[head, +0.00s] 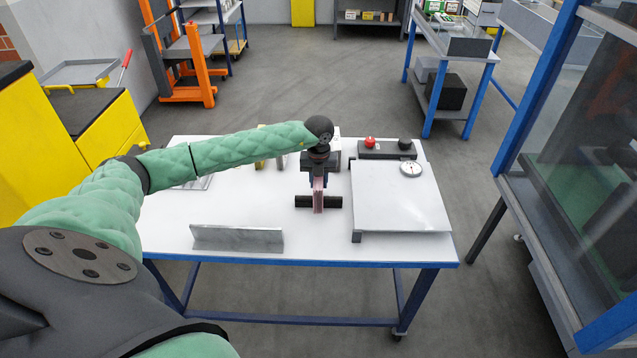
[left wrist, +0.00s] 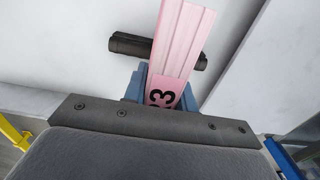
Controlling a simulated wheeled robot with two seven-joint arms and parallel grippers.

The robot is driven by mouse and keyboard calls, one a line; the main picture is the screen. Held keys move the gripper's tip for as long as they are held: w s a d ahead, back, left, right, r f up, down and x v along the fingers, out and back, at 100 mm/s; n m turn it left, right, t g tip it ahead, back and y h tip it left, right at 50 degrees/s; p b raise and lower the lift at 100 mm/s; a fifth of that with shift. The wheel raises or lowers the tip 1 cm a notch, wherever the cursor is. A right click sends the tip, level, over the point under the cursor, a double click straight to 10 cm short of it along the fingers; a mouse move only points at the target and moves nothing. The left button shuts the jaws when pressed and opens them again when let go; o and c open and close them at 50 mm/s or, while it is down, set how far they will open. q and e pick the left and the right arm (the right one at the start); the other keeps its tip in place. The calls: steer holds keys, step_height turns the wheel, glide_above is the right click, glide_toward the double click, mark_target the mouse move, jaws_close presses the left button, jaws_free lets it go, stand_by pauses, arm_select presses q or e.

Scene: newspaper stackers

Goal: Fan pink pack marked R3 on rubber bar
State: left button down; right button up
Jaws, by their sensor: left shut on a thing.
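The pink pack (head: 318,200) stands on edge, held from above by my left gripper (head: 318,181). In the left wrist view the pink pack (left wrist: 182,45) shows its long ribbed edge and a black mark ending in "3", its first character partly hidden. The left gripper's blue fingers (left wrist: 160,88) close on both sides of it. The black rubber bar (head: 303,202) lies crosswise under the pack; its ends stick out on both sides, also in the left wrist view (left wrist: 130,45). I cannot tell whether pack and bar touch. My right gripper is not in view.
On the white table (head: 180,215), a grey upright plate (head: 237,239) stands at the front left and a raised white platform (head: 398,205) at the right, with a round dial (head: 411,169) on it. Behind it is a dark box (head: 387,150) with red and black knobs.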

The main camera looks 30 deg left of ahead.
arm_select(q)
steer(key=shift+w+a+b, duration=0.3)
steer(key=shift+w+a, duration=0.05)
steer(key=shift+w, duration=0.15)
steer(key=shift+w, duration=0.1)
steer(key=shift+w+a+b, duration=0.35)
steer(key=shift+w+b, duration=0.05)
steer(key=shift+w, duration=0.1)
steer(key=shift+w+a, duration=0.1)
steer(key=shift+w, duration=0.1)
steer(key=shift+w+a+b, duration=0.2)
steer(key=shift+w+b, duration=0.15)
steer(key=shift+b, duration=0.1)
steer(key=shift+w+a+f+b, duration=0.1)
steer(key=shift+w+a+b, duration=0.1)
steer(key=shift+w+b, duration=0.1)
steer(key=shift+w+a, duration=0.1)
steer(key=shift+w, duration=0.1)
steer(key=shift+s, duration=0.15)
